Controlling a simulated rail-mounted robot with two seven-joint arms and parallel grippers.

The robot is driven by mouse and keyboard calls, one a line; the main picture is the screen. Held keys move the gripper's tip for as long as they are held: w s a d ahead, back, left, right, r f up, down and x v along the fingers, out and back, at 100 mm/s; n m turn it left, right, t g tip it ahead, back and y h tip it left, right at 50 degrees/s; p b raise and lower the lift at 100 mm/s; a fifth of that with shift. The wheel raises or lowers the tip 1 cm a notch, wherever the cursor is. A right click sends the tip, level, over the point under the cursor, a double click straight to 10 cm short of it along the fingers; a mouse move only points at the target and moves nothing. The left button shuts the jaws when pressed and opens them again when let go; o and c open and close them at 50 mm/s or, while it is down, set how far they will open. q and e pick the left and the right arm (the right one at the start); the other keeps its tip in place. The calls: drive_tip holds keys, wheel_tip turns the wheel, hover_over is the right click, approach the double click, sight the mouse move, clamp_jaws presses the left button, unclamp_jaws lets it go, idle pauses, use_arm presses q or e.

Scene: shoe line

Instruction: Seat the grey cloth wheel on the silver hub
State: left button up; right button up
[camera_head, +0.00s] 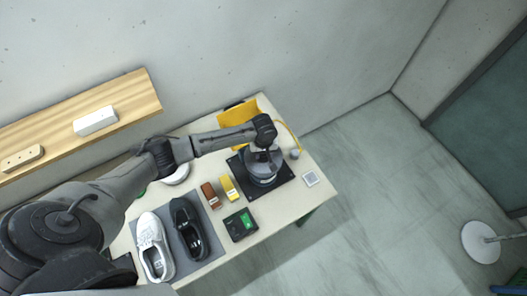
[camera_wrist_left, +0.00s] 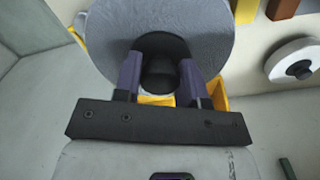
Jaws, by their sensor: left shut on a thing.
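The grey cloth wheel (camera_wrist_left: 205,20) fills the top of the left wrist view. A black knob (camera_wrist_left: 160,70) stands at its middle. My left gripper (camera_wrist_left: 160,82) is shut on this knob, one finger on each side. The wheel there is small and partly covered by the gripper. The silver hub cannot be made out, and I cannot tell whether the wheel touches it. My right gripper is not in view.
A white wheel with a dark knob (camera_wrist_left: 292,55) lies beside. A wooden shelf (camera_head: 62,134) runs along the wall.

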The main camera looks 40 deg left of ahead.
use_arm(q)
drive_tip(key=shift+f, duration=0.6)
drive_tip(key=o, duration=0.8)
wheel_tip(320, 180, up, 3)
drive_tip(key=p, duration=0.3)
drive_tip(key=shift+r, duration=0.15)
drive_tip(key=shift+r+p, duration=0.7)
drive_tip(key=shift+r, duration=3.15)
